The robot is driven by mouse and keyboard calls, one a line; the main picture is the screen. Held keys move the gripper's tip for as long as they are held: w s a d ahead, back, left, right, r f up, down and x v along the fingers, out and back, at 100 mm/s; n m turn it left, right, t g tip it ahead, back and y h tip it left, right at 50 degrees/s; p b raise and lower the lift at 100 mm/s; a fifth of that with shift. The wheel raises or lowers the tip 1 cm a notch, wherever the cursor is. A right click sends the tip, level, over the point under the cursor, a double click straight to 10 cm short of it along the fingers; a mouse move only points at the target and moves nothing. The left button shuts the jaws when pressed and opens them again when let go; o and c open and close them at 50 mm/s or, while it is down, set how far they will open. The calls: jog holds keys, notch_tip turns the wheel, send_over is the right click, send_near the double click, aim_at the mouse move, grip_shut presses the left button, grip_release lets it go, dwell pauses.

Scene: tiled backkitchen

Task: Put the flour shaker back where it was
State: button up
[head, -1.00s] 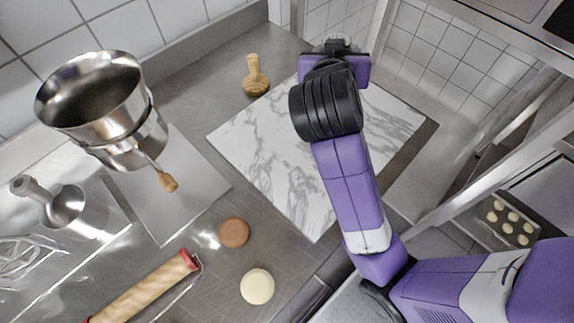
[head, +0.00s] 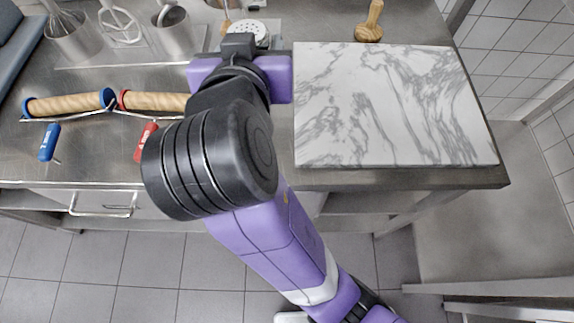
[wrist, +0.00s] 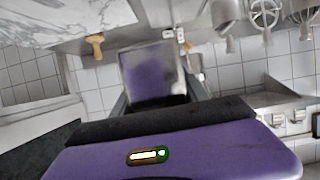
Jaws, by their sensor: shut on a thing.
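The flour shaker (head: 248,32) shows its pale, perforated round lid at the top of the head view, just beyond my gripper (head: 240,44). In the wrist view its shiny metal body (wrist: 152,72) stands between the fingers and reflects purple. My gripper is shut on it. The shaker is left of the marble board (head: 395,105), near the back of the steel counter. My gripper and wrist hide its lower part in the head view. I cannot tell whether its base touches the counter.
A wooden tamper (head: 370,22) stands behind the board. Metal cups (head: 172,30) and whisks (head: 70,35) stand at the back left. Rolling pins (head: 68,104) and small blue (head: 49,142) and red (head: 146,140) handled tools lie at the left. My arm hides the counter in front of the shaker.

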jog(key=f, duration=1.5)
jog(key=shift+s+d+f, duration=0.15)
jog(key=shift+s+f, duration=0.15)
jog(key=shift+f, duration=2.45)
jog(key=shift+f, duration=0.1)
jog(key=o, duration=1.5)
jog(key=shift+r, duration=0.2)
jog(key=b+v, duration=0.1)
jog(key=v, duration=1.1)
jog(key=shift+b, duration=0.4)
